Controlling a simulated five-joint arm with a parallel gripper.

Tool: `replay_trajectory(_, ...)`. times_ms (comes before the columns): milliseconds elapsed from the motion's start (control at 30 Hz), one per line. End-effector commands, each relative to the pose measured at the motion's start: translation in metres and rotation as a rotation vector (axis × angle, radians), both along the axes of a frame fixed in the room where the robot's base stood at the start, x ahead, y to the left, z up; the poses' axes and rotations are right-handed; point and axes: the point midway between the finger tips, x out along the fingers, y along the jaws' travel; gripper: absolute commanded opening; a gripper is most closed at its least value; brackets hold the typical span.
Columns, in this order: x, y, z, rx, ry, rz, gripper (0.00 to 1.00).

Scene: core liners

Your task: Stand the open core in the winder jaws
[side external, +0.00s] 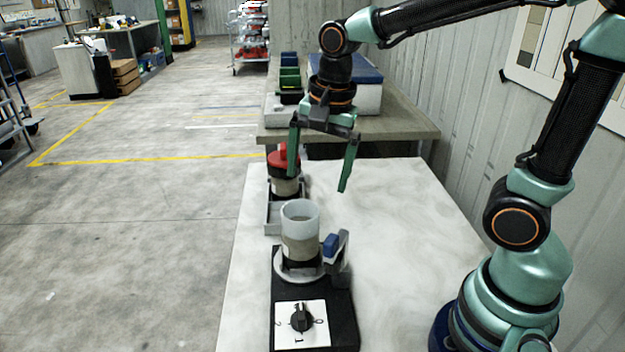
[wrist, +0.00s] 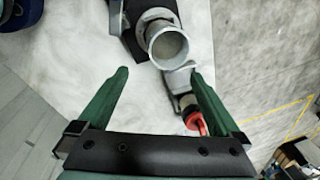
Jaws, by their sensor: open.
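The open core (side external: 300,222), a pale translucent cylinder with a beige band, stands upright on the winder (side external: 315,300), within its grey ring-shaped jaws (side external: 290,275). In the wrist view I look down into the open mouth of the core (wrist: 167,46). A blue-tipped grey clamp piece (side external: 331,245) is beside the core on the right. My gripper (side external: 317,182) is open and empty, above and behind the core, touching nothing. Its two green fingers are spread wide in the wrist view (wrist: 158,76). The core's lower end is partly hidden by the jaws.
A red-capped core (side external: 284,170) stands in a grey tray (side external: 272,222) behind the winder. The winder's front has a dial (side external: 301,318). The white table (side external: 410,240) is clear on the right. A rear bench (side external: 400,125) holds bins and a box.

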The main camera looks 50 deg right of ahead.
Motion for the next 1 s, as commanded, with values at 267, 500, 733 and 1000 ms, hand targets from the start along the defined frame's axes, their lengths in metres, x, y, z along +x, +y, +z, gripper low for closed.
replay_trajectory(267, -0.029, -0.022, 0.021, -0.164, -0.195, 0.620, 1.00)
replay_trajectory(500, -0.045, -0.034, 0.026, -0.339, -0.285, 1.011, 1.00)
replay_trajectory(733, -0.049, -0.037, 0.026, -0.398, -0.302, 1.126, 1.00)
replay_trajectory(1000, -0.049, -0.036, 0.026, -0.398, -0.301, 1.127, 1.00)
